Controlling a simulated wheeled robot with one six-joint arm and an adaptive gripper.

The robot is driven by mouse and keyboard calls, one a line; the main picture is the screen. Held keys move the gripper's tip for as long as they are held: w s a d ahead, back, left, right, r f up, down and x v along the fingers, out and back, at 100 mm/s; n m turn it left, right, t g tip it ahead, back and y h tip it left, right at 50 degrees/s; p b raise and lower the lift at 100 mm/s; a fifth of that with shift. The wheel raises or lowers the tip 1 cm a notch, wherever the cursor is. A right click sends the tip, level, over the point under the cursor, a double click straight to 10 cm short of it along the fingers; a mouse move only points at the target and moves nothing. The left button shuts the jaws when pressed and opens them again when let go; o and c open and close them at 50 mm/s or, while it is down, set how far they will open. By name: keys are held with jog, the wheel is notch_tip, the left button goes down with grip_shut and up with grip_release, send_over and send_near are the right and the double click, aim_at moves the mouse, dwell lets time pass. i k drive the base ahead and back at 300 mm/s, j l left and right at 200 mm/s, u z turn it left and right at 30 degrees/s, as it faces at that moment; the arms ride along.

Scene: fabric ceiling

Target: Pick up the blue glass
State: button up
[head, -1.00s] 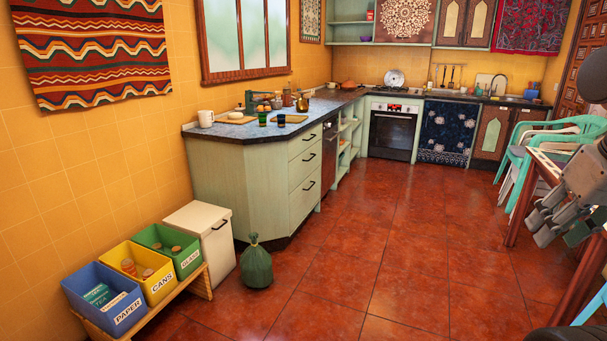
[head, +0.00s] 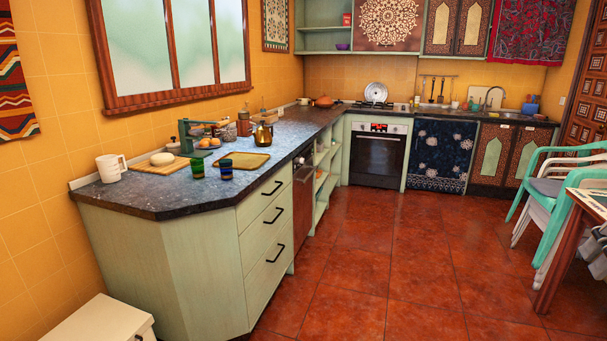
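Two small dark glasses stand upright, a little apart, on the near part of the dark counter (head: 150,198). The right one looks like the blue glass (head: 226,169). The left one looks like a green glass (head: 198,168), though the two colours are hard to tell apart at this size. Nothing touches either glass. My gripper does not show clearly; only a small grey piece at the right edge may be part of my arm.
A white mug (head: 111,168), a board with a pale round item, a tray (head: 243,161) and a kettle (head: 263,136) stand near the glasses. A white bin (head: 100,322) stands before the counter. Stacked chairs (head: 552,205) and a table are at right. The red floor (head: 385,280) between is clear.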

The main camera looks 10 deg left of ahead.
aim_at(225, 165)
jog(key=i+u, duration=0.1)
jog(key=i, duration=0.4)
jog(key=i+l+u, duration=0.1)
jog(key=i, duration=0.4)
jog(key=i+l+u, duration=0.1)
jog(key=i, duration=0.4)
jog(key=i+j+u, duration=0.1)
jog(key=i+u, duration=0.6)
jog(key=u, duration=0.2)
jog(key=i+l+u, duration=0.15)
jog(key=i+u, duration=0.15)
jog(key=u, duration=0.2)
jog(key=i+l+u, duration=0.3)
jog(key=u, duration=0.15)
